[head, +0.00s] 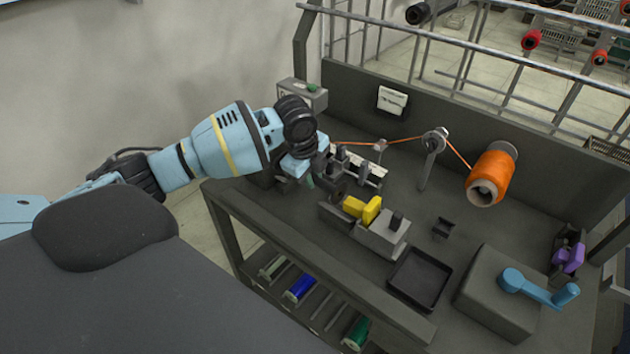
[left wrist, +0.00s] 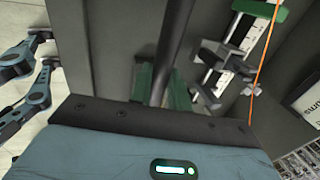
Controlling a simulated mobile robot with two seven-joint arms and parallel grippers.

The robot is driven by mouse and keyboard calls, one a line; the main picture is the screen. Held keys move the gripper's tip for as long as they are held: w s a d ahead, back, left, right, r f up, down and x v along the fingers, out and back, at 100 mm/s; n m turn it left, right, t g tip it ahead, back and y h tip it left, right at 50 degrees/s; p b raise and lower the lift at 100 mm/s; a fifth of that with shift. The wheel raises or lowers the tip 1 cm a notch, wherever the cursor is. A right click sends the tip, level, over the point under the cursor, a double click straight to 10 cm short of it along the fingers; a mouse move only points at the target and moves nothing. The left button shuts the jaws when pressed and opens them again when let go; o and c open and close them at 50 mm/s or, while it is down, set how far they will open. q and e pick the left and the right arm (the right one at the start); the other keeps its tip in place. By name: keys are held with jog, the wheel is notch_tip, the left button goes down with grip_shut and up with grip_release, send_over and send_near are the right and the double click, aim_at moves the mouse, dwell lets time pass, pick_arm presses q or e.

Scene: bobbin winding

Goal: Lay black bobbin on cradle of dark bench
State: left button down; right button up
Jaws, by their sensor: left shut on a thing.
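My left gripper (head: 306,176) is low over the left end of the dark bench (head: 320,262), beside the winding fixture. In the left wrist view it is shut on a dark rod-like thing (left wrist: 172,45), with green pieces on both sides of it. The thing's ends are hidden, so I cannot tell whether it is the black bobbin. No loose black bobbin shows clearly on the bench. A small black cradle-like holder (head: 443,229) stands empty right of the grey block. My right gripper does not show.
A yellow part (head: 363,208) sits on the fixture. An orange spool (head: 491,178) feeds thread to the left. An empty black tray (head: 420,279) and a box with a light-blue crank (head: 540,288) are at the front. A purple bobbin (head: 568,258) is at right.

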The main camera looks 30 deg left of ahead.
pick_arm(q)
jog(key=shift+w+a, duration=0.3)
jog(key=shift+w, duration=0.45)
jog(key=shift+s+x, duration=0.15)
jog(key=shift+x, duration=0.75)
jog(key=shift+s+x, duration=0.15)
jog(key=shift+x, duration=0.75)
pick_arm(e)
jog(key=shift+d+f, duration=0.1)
pick_arm(q)
jog(key=shift+a+f, duration=0.15)
jog(key=shift+f, duration=0.1)
jog(key=c, duration=1.3)
grip_release()
jog(key=shift+r, duration=0.1)
jog(key=shift+p+v, duration=0.65)
jog(key=shift+v, duration=5.4)
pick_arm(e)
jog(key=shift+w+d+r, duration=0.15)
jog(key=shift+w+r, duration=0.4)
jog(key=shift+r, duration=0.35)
